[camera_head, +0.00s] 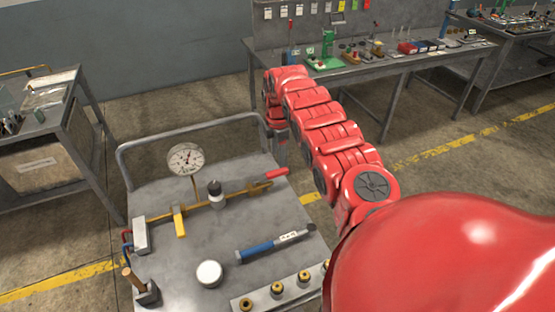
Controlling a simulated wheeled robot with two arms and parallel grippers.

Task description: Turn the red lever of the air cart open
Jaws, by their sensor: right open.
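The air cart (225,240) is a grey metal cart with a tube handle, in the lower left of the head view. A brass pipe line (225,199) runs across its top, with a round dial gauge (186,160) standing up from it. The red lever (270,174) sits at the right end of this line, near the cart's far right edge, pointing right and slightly up. A yellow lever (179,221) sits further left on the line. My right gripper (282,158) points down just above and behind the red lever, open, apparently apart from it. My left gripper is out of view.
A black-and-white cylinder (215,194) stands by the pipe. A blue-handled tool (268,246), a round white piece (209,273) and a strip with brass fittings (277,290) lie nearer. Workbenches (400,65) stand behind; another table (45,125) is at left.

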